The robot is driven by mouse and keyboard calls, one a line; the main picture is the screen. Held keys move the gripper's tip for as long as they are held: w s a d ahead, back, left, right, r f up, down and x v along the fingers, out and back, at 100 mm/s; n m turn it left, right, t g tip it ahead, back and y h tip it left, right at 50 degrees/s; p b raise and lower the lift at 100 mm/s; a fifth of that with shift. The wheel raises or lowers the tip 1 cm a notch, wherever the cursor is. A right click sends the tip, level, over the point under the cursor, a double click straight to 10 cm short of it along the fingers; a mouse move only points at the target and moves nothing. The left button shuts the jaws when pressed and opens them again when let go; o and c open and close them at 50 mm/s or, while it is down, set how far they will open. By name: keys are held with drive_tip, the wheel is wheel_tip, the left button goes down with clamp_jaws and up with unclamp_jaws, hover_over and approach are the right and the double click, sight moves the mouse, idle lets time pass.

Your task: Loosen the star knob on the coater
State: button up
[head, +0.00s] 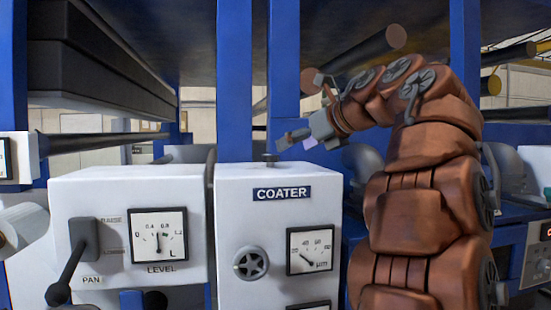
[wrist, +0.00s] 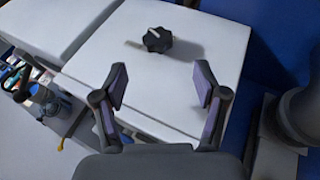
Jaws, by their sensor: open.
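The coater (head: 231,209) is a white box with a dark COATER label on its front.
The coater's front has a grey handwheel (head: 250,263) and a µm gauge (head: 310,250). To its left stands a white PAN unit (head: 121,198) with a black lever (head: 76,262) and a level gauge. Blue posts (head: 235,80) rise close behind the coater.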

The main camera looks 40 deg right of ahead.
sight(279, 168)
drive_tip(key=p+x, duration=0.1)
drive_tip(key=x, duration=0.6)
drive_tip(key=shift+w+a, duration=0.1)
drive_tip(key=shift+w, duration=0.25)
drive_tip(key=c, duration=1.1)
drive_tip(key=shift+f, duration=0.1)
drive_tip(key=shift+c, duration=0.2)
drive_tip(key=shift+w+d+r+n+g+y+p, duration=0.1)
drive_tip(key=shift+d+n+g+y+p, duration=0.1)
drive_tip(key=shift+n+y, duration=0.7)
drive_tip(key=shift+d+r+n+g+y+p, duration=0.1)
drive_tip(key=shift+n+g+y+p, duration=0.1)
drive_tip(key=shift+n+y, duration=0.7)
drive_tip(key=shift+w+d+n+g+y+p, duration=0.15)
drive_tip(key=shift+n+g+y+p, duration=0.25)
drive_tip(key=shift+n+y+p, duration=0.55)
drive_tip(key=shift+f+y+p, duration=0.15)
drive_tip(key=shift+y+p, duration=0.2)
